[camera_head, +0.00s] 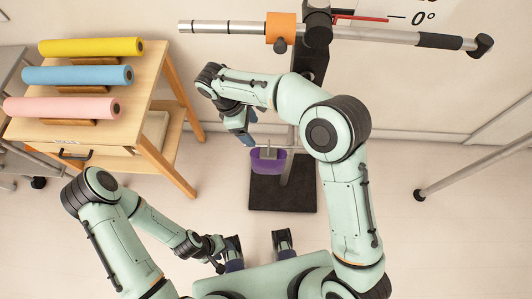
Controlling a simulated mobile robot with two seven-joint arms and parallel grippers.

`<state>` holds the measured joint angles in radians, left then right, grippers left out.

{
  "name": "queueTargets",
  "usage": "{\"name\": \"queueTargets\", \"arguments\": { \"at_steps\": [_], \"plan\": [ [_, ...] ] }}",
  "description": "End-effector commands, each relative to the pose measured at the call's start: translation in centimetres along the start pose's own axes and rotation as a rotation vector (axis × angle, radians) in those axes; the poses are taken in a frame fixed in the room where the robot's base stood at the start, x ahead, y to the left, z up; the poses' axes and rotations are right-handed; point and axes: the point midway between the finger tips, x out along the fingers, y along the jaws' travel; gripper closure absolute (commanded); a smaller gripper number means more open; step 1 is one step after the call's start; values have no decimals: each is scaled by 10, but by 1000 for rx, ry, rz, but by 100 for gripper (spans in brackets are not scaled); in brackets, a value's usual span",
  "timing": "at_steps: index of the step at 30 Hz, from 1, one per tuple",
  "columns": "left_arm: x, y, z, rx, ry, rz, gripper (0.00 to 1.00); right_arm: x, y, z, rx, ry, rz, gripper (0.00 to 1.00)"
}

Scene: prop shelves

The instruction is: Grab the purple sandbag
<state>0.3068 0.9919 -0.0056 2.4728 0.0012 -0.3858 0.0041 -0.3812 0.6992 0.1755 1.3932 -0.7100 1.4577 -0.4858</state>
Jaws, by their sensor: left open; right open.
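The purple sandbag (267,166) is low on the equipment stand, above its black base plate (265,195). A light metal piece shows at its top middle. My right gripper (247,140) is open, just above and left of the sandbag in the picture, and looks apart from it. The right forearm reaches over the stand's column. My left gripper (224,262) is open and low in the picture, close to my body and away from the sandbag. Its fingers are small and partly hard to make out.
A wooden table (150,75) at upper left holds a yellow roll (90,47), a blue roll (78,75) and a pink roll (60,108). A horizontal bar (380,36) with an orange block (281,28) crosses the top. Floor left of the base plate is clear.

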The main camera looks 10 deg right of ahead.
Motion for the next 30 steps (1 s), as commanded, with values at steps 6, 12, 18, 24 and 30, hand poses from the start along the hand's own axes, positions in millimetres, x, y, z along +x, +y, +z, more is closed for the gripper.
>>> {"name": "queueTargets", "arguments": {
  "at_steps": [6,12,18,24,30],
  "plan": [
    [8,-3,1,-2,-2,-1,49,-10,3,10,-15,-48,32,25],
    [13,-5,1,-2,-5,-2,49,30,3,11,-15,-48,28,25],
    [16,-6,1,-3,-6,-2,49,56,4,12,-14,-46,29,25],
    [17,-7,1,-3,-6,-2,49,71,4,12,-14,-47,28,25],
    [20,-8,2,-3,-7,-3,49,102,4,11,-14,-48,28,25]
  ]
}}
